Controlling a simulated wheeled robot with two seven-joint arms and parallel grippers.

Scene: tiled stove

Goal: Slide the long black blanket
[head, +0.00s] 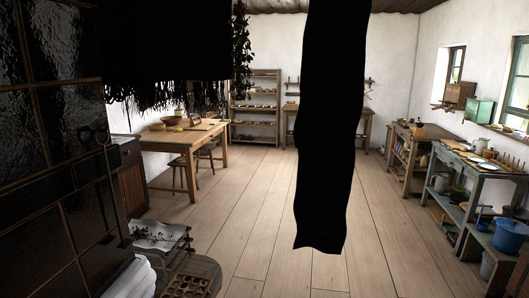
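A long, narrow black blanket (326,130) hangs down the middle of the head view. It runs from the top edge to a ragged lower end in front of the plank floor. What it hangs from is out of view. A wider black cloth with a fringed lower edge (165,45) hangs at the upper left, in front of the wall. I cannot tell whether the two pieces are joined above the picture. Neither of my grippers shows.
The dark tiled stove (60,130) fills the left side. White folded cloth (135,278) lies at its lower front. A wooden table (185,135) stands behind, with shelves (255,105) at the back. Workbenches (480,170) line the right wall. The plank floor (245,215) between is clear.

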